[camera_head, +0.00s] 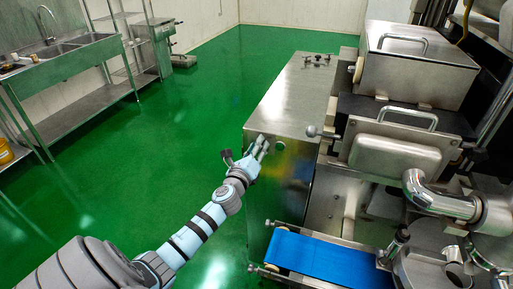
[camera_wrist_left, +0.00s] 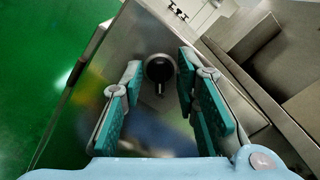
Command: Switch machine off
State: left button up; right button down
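The encrusting machine (camera_head: 290,95) is a steel body on the right of the head view. Its end panel carries a small green button-like spot (camera_head: 280,146) beside my left gripper (camera_head: 261,147). In the left wrist view a round black knob (camera_wrist_left: 159,69) with a short downward grip sits on the steel panel. My left gripper, in the left wrist view (camera_wrist_left: 161,80), is open, with its teal-padded fingers either side of the knob and apart from it. The knob cannot be made out in the head view. My right gripper is not in view.
A blue conveyor belt (camera_head: 330,262) juts out low at the machine's front. A steel hopper box (camera_head: 415,65) and a curved pipe (camera_head: 440,198) stand at the right. A sink bench (camera_head: 65,62) is at the far left. Green floor (camera_head: 190,110) between is clear.

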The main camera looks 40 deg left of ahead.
pick_arm(q)
jog(key=shift+c, duration=0.4)
grip_shut()
jog(key=shift+f+n, duration=0.1)
jog(key=shift+n, duration=0.3)
jog(key=n+b, duration=0.2)
jog(key=n, duration=0.3)
jog(key=n+b, duration=0.2)
jog(key=n, duration=0.4)
jog(key=n+b, duration=0.2)
jog(key=n, duration=0.4)
jog(key=shift+s+f, duration=0.1)
jog(key=shift+f, duration=0.3)
jog(key=shift+b, duration=0.3)
